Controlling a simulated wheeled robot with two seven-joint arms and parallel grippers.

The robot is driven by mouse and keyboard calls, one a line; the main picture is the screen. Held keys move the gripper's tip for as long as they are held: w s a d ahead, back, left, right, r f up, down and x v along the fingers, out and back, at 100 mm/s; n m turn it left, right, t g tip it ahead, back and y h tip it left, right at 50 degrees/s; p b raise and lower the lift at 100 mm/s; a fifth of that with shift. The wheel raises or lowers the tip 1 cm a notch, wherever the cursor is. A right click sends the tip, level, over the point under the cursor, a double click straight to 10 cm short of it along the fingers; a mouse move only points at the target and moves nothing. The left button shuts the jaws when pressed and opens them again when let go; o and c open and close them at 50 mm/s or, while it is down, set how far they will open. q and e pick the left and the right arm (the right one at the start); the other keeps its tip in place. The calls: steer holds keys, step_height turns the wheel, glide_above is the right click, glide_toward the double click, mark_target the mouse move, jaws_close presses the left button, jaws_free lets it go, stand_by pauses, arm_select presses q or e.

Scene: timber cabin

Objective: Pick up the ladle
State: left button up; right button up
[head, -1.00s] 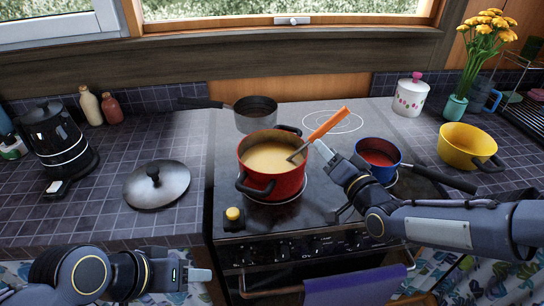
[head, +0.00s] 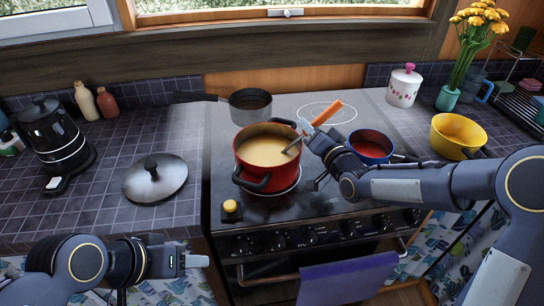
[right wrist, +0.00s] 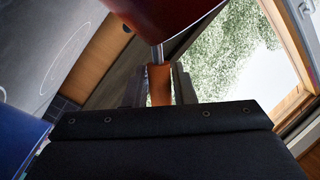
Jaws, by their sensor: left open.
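The ladle (head: 325,114) has an orange handle and a metal shaft. It leans in the red pot (head: 264,178) of yellowish soup, its bowl hidden in the soup. My right gripper (head: 306,128) is at the lower part of the handle, over the pot's right rim. In the right wrist view the orange handle (right wrist: 159,84) stands between my two fingers, which sit close against it on both sides, with the metal shaft beyond. My left gripper (head: 197,261) is open and empty, low in front of the counter's edge.
A blue saucepan (head: 371,147) with red contents stands right of the pot, close by my right arm. A grey saucepan (head: 250,104) is behind it. A lid (head: 155,180) and black kettle (head: 52,140) are on the left; a yellow pot (head: 458,137) is on the right.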

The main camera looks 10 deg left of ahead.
jaws_close()
steer(key=shift+r, duration=0.15)
